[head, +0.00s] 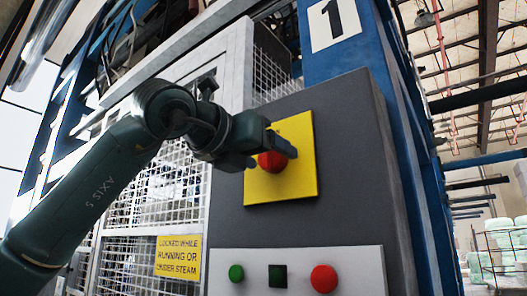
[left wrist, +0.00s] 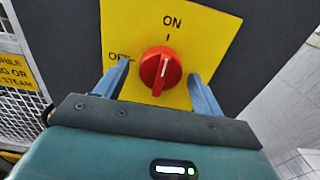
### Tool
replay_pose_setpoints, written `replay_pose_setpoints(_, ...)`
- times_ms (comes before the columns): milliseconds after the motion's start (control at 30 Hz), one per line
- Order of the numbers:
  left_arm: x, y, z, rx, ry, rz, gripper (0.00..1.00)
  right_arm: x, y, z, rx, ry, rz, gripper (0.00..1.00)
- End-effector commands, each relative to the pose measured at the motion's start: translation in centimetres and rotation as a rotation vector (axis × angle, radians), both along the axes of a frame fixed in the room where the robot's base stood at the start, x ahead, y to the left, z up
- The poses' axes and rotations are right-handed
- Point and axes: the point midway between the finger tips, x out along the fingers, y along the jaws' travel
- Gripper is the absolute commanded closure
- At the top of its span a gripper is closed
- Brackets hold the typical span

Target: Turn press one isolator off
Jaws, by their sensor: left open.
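The press one isolator is a red rotary knob (head: 270,163) on a yellow plate (head: 296,183) on the grey control box. In the left wrist view the knob (left wrist: 160,71) has its raised ridge nearly upright, with the white line near the top, towards the ON mark. The OFF label (left wrist: 119,57) is on the left, partly covered by a finger. My left gripper (head: 272,154) is open at the plate. Its blue fingers (left wrist: 159,70) stand on either side of the knob with gaps showing; contact is not visible. My right gripper is not in view.
Below the plate, a pale panel (head: 350,260) carries a green button (head: 236,272), a dark square (head: 278,276) and a red button (head: 323,278). A mesh guard (head: 150,215) with a yellow warning sign (head: 178,258) is on the left. A "1" sign (head: 333,22) is above.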

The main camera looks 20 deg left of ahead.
Motion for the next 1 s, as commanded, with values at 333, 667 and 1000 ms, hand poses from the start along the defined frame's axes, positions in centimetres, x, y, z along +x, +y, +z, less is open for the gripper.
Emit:
replay_pose_setpoints(333, -0.01, 0.03, -0.01, 0.000, 0.000, 0.000, 0.44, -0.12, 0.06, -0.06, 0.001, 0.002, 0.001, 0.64)
replay_pose_setpoints(667, -0.04, 0.05, 0.01, 0.000, 0.000, 0.001, 0.71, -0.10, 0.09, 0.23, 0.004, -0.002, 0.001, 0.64)
replay_pose_setpoints(1000, -0.04, 0.06, -0.07, -0.028, 0.010, 0.001, 0.76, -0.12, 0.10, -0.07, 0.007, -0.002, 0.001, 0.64)
